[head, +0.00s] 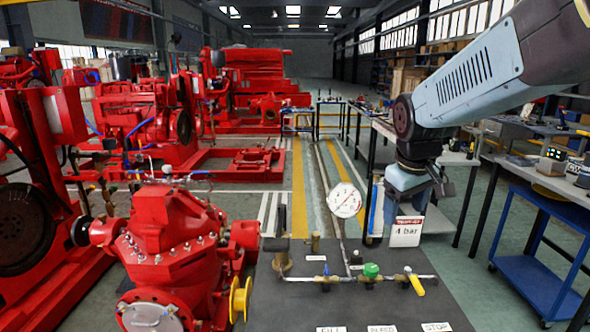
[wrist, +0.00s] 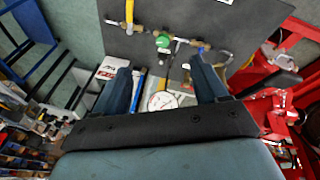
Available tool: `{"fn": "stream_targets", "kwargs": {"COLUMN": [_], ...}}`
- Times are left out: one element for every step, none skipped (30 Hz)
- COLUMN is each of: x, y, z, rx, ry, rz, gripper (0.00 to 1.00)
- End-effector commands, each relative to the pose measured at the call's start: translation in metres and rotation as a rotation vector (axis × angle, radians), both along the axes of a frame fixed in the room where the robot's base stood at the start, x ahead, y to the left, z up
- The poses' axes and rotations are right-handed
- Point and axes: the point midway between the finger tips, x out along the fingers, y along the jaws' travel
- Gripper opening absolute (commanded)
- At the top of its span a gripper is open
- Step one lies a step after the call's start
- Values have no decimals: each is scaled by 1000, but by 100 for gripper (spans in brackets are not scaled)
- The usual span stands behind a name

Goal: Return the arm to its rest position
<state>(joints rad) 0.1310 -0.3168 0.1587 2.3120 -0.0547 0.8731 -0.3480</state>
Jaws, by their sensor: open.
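My arm (head: 470,85) reaches in from the upper right in the head view, with its forearm angled down to the left. My gripper (head: 405,207) hangs pointing down at the back right of the dark panel (head: 300,305), partly behind the "4 bar" sign (head: 405,232). In the wrist view, the two fingers of my gripper (wrist: 160,66) stand wide apart with nothing held between them. The pressure gauge (head: 344,200) is left of my gripper; in the wrist view its dial (wrist: 162,100) shows in the gap between the fingers, partly hidden by the palm.
The panel carries a pipe with a green knob (head: 371,270) and a yellow-handled valve (head: 413,282). A red pump (head: 165,240) stands to the left. A workbench (head: 440,150) and a blue cart (head: 540,250) are at the right. The striped aisle behind looks clear.

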Motion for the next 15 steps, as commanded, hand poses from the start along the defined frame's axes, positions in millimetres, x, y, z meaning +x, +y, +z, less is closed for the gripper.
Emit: {"fn": "stream_targets", "kwargs": {"x": [-12,-19,-28,-34,-41,-49,-56,-62,-71,-77,-83,-91,-97,-102,-108], "y": [0,0,0,0,0,-1,-1,-1,-2,-2,-2,-2,-3,-3,-3], "z": [6,10,13,15,18,20,22,24,26,27,28,30,30,31,31], "rx": [10,18,29,37,46,59,69,80,95,106,119,135,147,159,173], "ry": [-25,-37,-53,-64,-77,-92,-104,-116,-131,-143,-153,-168,-177,-186,-197], "rz": [-28,-47,-71,-89,-106,-131,-149,-166,-189,-207,-223,-244,-259,-274,-290], "gripper": [72,72,72,72,72,72,72,72,72,72,72,72,72,72,72]}}
